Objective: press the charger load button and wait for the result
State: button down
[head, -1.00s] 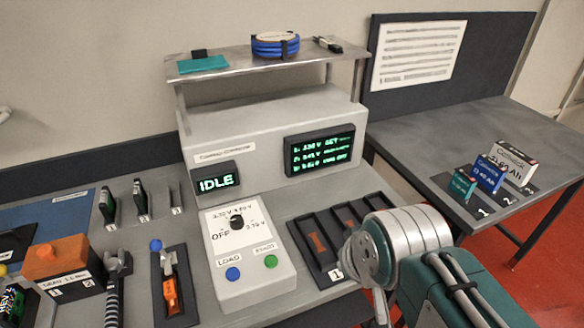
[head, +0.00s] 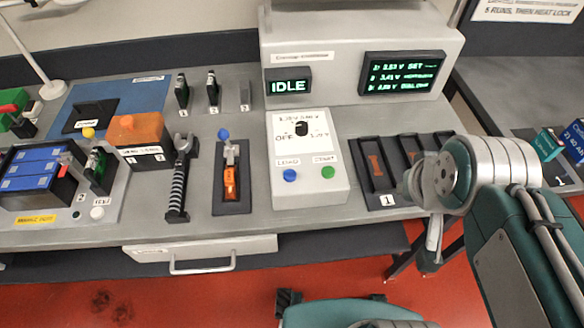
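The charger console (head: 310,200) has a sloped white panel with a dial (head: 302,128) and two buttons. The blue button (head: 289,175) sits under the LOAD label, and the green button (head: 327,172) is to its right under a second label. The small display (head: 288,87) reads IDLE. A larger screen (head: 401,79) shows several lines of green text. My arm folds in from the right, and my gripper (head: 432,243) is partly hidden behind it, to the right of the console and apart from both buttons. I cannot make out its fingers.
Slotted dark trays (head: 402,195) stand right of the console, close to my arm. To the left are an orange tool in a dark holder (head: 231,190), a ribbed-handled tool (head: 180,175), an orange box (head: 137,132) and blue batteries (head: 32,168). A drawer (head: 200,250) is below.

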aim_at(290, 175)
jog(key=k+j+z, duration=0.1)
jog(key=j, duration=0.35)
jog(key=k+j, duration=0.3)
jog(key=k+j+z, duration=0.15)
jog(key=j, duration=0.35)
